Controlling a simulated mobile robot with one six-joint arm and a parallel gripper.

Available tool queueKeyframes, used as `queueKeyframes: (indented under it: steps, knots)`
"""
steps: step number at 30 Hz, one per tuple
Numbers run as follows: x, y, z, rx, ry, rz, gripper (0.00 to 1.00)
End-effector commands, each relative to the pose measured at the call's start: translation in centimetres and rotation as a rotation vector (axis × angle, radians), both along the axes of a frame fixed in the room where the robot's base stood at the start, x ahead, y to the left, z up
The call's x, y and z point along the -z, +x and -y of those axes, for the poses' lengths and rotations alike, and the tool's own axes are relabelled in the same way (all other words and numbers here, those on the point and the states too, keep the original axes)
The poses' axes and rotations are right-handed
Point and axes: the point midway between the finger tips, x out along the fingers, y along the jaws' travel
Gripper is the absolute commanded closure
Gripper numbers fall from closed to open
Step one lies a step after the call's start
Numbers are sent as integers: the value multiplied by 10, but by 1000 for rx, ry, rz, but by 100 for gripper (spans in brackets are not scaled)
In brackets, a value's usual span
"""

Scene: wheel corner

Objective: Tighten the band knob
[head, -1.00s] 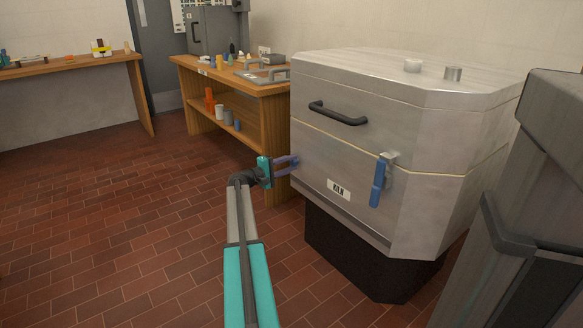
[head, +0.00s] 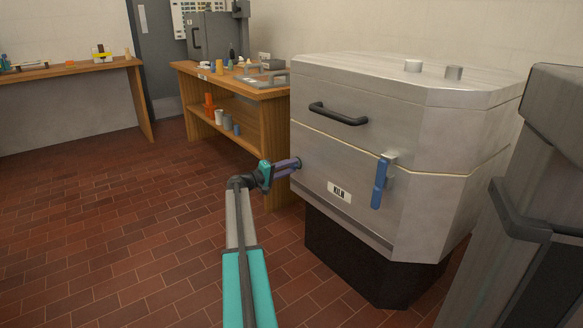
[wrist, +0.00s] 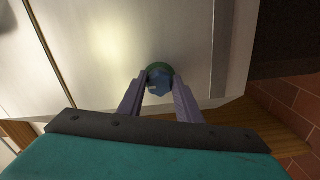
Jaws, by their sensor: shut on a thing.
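The band knob (wrist: 158,76) is a small, dark blue-green faceted knob on the metal face of the kiln (head: 330,160), near its left edge in the head view. In the wrist view it sits between the two purple fingers of my gripper (wrist: 158,85), which is shut on it from both sides. In the head view my gripper (head: 294,163) reaches the kiln's lower front at the left, and the fingers largely hide the knob.
The kiln's front has a black handle (head: 338,114), a blue latch lever (head: 379,184) and a label plate (head: 339,191). A wooden bench (head: 190,99) with tools and cups stands behind, close to the arm. A grey cabinet (head: 545,200) stands at right. The brick floor at left is clear.

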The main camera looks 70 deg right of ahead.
Motion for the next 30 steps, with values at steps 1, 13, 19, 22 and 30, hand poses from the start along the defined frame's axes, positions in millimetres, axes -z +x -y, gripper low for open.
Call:
queueKeyframes:
  steps: [1,13,19,22,30]
  knots:
    - [3,-2,-2,7,3,2,91]
    - [1,-1,-1,3,2,-1,50]
    - [-1,3,-6,1,1,-2,50]
    - [-1,7,-13,0,1,-2,50]
    - [-2,26,-45,1,2,-2,50]
